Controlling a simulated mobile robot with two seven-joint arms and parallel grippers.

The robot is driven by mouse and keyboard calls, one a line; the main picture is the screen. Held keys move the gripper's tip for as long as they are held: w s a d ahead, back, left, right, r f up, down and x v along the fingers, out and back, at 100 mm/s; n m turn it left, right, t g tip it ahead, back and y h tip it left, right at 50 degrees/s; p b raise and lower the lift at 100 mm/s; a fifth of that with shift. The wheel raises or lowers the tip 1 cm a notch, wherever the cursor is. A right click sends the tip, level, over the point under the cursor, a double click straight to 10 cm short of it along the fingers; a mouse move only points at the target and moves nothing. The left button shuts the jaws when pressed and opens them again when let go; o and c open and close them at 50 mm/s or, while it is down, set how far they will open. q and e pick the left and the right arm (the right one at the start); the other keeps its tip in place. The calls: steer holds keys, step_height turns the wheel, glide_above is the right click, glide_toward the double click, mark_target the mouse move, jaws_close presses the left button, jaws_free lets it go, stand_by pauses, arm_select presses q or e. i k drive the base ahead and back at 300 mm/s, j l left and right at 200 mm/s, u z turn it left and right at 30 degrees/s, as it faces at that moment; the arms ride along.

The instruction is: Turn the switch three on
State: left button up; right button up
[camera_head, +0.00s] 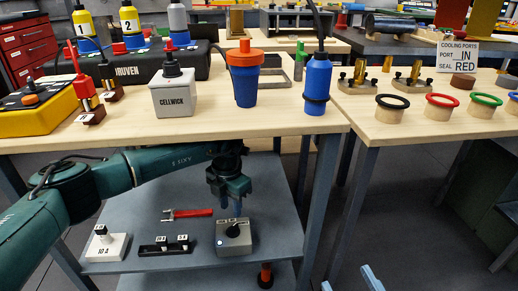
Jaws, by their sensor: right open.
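No part in view carries a readable "three" label, so I cannot tell which one is switch three. A grey box with a black rotary knob (234,237) stands on the lower shelf; small marks along its top are too small to read. My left gripper (231,208) points down just above and behind this box, apart from the knob as far as I can see. Its finger gap is too dark to judge. My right gripper (351,285) shows only its light blue fingertips at the bottom edge, spread apart and empty, over the floor.
The lower shelf (270,190) also holds a white "10 A" box (106,244), a black strip with small modules (166,244) and a red-handled tool (187,214). Above it, the wooden tabletop (200,128) carries a CELLWICK box (174,93) and blue cylinders (316,85).

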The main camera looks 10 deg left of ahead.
mark_target(170, 47)
steer(key=k, duration=1)
